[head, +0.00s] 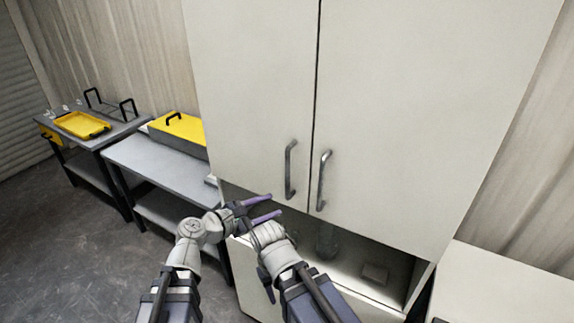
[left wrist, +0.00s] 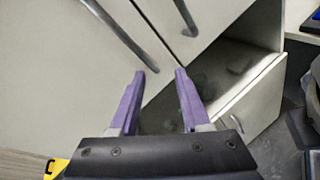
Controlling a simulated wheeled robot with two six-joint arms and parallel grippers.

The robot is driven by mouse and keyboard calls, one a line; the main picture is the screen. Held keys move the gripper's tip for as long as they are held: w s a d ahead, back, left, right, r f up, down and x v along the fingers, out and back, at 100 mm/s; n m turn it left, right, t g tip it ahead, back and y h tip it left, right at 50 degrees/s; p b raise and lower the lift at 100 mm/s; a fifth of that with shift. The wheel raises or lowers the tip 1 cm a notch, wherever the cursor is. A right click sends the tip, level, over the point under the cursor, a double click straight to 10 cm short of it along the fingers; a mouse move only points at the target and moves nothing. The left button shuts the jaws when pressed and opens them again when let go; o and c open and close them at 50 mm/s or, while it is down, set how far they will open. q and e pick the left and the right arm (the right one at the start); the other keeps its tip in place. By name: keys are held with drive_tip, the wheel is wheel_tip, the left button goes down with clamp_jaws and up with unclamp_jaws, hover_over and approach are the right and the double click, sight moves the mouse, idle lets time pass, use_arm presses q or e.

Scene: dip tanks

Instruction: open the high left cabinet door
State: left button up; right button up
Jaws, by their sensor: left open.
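The high left cabinet door (head: 255,95) is a flat cream panel, shut flush beside the right door (head: 400,110). Its grey bar handle (head: 290,170) stands upright near its lower right edge. The handle also shows in the left wrist view (left wrist: 118,32), running down toward my fingertips. My left gripper (head: 276,206) is open and empty, with two purple fingers below and left of the handle. In the left wrist view its fingertips (left wrist: 160,73) are apart with nothing between them. My right gripper (head: 268,284) is mostly hidden by its own arm at the bottom centre.
The right door has its own handle (head: 323,180) close by. Below the doors is an open compartment (head: 345,255) with dim objects inside. A grey bench with a yellow-topped tank (head: 182,130) and a table with a yellow tray (head: 82,124) stand left. Floor at lower left is clear.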

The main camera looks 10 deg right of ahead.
use_arm(q)
wheel_tip(320, 180, up, 6)
drive_tip(key=w+n+t+h, duration=0.1)
drive_tip(key=w+n+t, duration=0.15)
drive_tip(key=n, duration=0.55)
drive_tip(key=shift+m+t, duration=0.3)
drive_tip(key=shift+t, duration=0.05)
drive_tip(key=shift+s+d+x, duration=0.15)
drive_tip(key=shift+x, duration=1.8)
drive_tip(key=shift+s+d+x, duration=0.15)
drive_tip(key=shift+x, duration=1.85)
drive_tip(key=shift+s+f, duration=0.1)
clamp_jaws()
